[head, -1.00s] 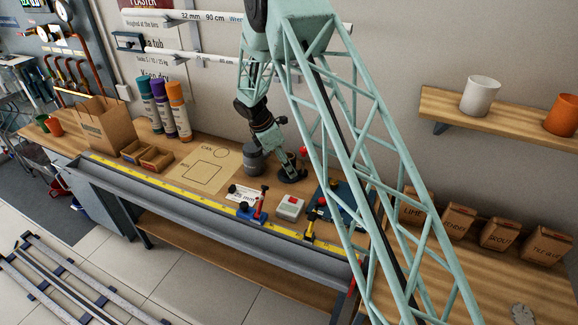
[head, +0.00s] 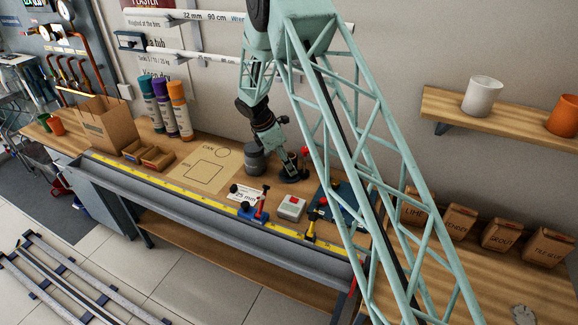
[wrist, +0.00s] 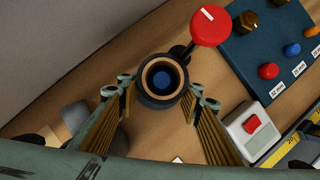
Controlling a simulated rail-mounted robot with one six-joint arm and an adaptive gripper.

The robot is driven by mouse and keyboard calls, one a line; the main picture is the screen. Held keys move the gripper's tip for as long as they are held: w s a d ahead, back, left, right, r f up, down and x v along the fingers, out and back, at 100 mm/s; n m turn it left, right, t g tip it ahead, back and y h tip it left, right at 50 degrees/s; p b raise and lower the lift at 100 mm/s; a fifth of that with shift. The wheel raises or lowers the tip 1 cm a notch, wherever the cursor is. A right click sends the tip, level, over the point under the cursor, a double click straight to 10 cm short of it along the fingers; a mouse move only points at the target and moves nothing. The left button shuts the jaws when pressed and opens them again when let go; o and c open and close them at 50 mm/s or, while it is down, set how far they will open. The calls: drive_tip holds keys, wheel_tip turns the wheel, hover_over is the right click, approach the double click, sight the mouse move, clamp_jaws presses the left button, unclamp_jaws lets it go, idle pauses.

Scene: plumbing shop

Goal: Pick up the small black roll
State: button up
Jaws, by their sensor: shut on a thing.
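The small black roll (wrist: 162,92), a dark ring with a tan inner core and a blue spot showing through its hole, is in the middle of the wrist view. My gripper (wrist: 163,100) has one finger on each side of it and is shut on it. In the head view my gripper (head: 289,172) is low over the wooden bench, just right of a grey canister (head: 253,160). The roll is hard to separate from the dark gripper there. I cannot tell whether the roll touches the bench.
A red disc (wrist: 209,25) on a dark stem stands close beside the roll. A blue board with fittings (wrist: 265,45) and a white box with a red button (wrist: 250,128) lie to the right. A yellow rule (head: 190,198) runs along the bench's front edge.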

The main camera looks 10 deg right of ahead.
drive_tip(key=r, duration=1.2)
drive_tip(key=shift+a, duration=0.3)
drive_tip(key=s+a, duration=0.2)
drive_tip(key=a, duration=1.5)
drive_tip(key=shift+s+a, duration=0.15)
drive_tip(key=shift+s, duration=0.05)
